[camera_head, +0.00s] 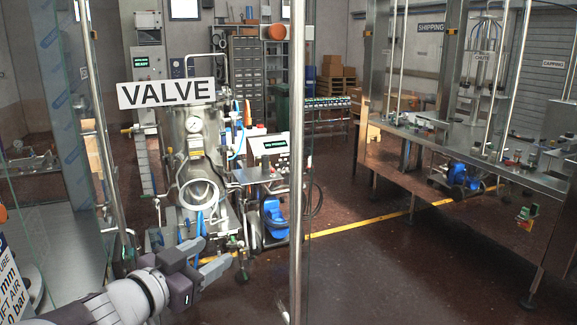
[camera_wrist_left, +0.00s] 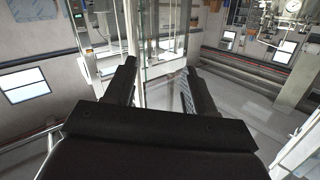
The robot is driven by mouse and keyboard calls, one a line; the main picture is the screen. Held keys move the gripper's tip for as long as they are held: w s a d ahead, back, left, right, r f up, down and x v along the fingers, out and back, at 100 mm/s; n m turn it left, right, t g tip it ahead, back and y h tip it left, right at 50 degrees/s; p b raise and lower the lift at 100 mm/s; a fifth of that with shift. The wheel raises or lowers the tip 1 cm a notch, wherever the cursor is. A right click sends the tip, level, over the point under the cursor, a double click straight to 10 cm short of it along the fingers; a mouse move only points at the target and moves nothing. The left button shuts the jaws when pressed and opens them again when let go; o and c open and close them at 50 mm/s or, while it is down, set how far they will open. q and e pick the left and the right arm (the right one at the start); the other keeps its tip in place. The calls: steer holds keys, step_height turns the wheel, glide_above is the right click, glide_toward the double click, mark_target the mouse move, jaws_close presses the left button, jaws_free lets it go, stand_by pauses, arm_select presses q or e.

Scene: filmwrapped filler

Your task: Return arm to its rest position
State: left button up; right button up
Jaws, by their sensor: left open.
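My left gripper (camera_head: 222,258) is at the lower left of the head view, in front of the tank with the VALVE sign. Its fingers are open, with nothing seen between them. In the left wrist view the two dark fingers (camera_wrist_left: 160,82) stand apart, with a glass panel and floor visible beyond them. The steel tank (camera_head: 195,150) stands upright behind the gripper, with a round gauge on it. I cannot tell whether the gripper touches anything. My right gripper is in neither view.
A steel post (camera_head: 297,160) with a clear panel stands upright mid-view. A VALVE sign (camera_head: 167,93) hangs at the tank. A control box (camera_head: 270,146) and a blue pump (camera_head: 273,215) are right of the tank. A filling line (camera_head: 470,140) is at right. The floor (camera_head: 380,270) at front right is clear.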

arm_select(q)
steer(key=s+a+f+n+g+y+b, duration=0.3)
steer(key=a+f+n+y, duration=0.45)
steer(key=f, duration=0.75)
steer(key=s+d+f+g+b, duration=0.3)
steer(key=s+f+g, duration=0.7)
steer(key=s+f, duration=0.5)
step_height(320, 180, down, 4)
steer(key=shift+s+d+r+b, duration=0.15)
steer(key=shift+s+r+b, duration=0.1)
steer(key=shift+b, duration=0.25)
steer(key=shift+y, duration=0.25)
